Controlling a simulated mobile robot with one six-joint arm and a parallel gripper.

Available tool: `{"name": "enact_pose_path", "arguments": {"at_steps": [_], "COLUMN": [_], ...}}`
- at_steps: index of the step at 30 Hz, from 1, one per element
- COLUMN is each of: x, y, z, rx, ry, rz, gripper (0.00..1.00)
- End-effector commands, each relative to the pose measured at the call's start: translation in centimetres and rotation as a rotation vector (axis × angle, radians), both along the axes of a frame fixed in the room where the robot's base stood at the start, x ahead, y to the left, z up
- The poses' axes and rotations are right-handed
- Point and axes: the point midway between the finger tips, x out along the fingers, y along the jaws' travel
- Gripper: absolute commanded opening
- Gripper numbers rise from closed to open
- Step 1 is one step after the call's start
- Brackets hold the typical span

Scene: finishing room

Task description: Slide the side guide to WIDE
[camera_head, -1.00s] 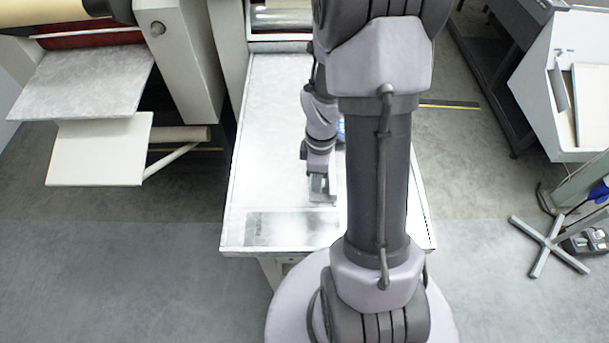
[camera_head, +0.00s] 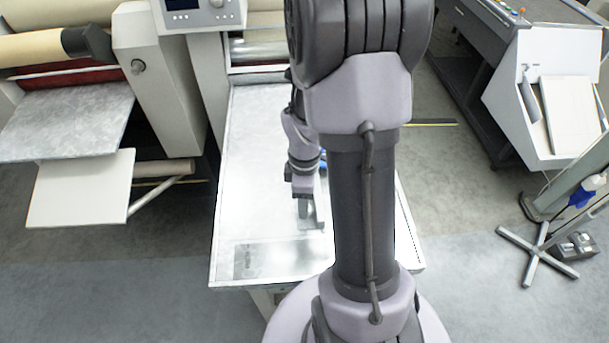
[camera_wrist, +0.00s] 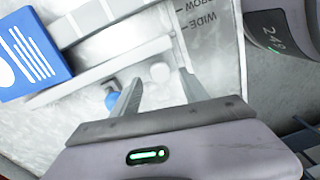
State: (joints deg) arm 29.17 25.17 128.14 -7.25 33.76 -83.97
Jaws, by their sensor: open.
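My gripper (camera_wrist: 160,79) is open in the wrist view, its two fingers apart. A pale round knob (camera_wrist: 160,72) shows between the fingertips; I cannot tell whether they touch it. Pale straight bars, one of them likely the side guide (camera_wrist: 112,68), run diagonally beyond the fingers. In the head view my gripper (camera_head: 305,211) is low over the white table (camera_head: 250,125); my arm hides the guide there.
A blue box (camera_wrist: 32,50) with white print is at the wrist view's upper left. A small blue thing (camera_wrist: 112,97) shows beside the left finger. A laminator-like machine (camera_head: 165,75) stands left of the table. Floor between is clear.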

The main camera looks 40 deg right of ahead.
Motion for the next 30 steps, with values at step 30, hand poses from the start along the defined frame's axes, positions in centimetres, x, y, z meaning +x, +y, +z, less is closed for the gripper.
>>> {"name": "enact_pose_path", "arguments": {"at_steps": [30], "x": [0.5], "y": [-0.5], "z": [14.8], "rx": [0.0], "ry": [0.0], "rz": [0.0], "gripper": [0.52]}}
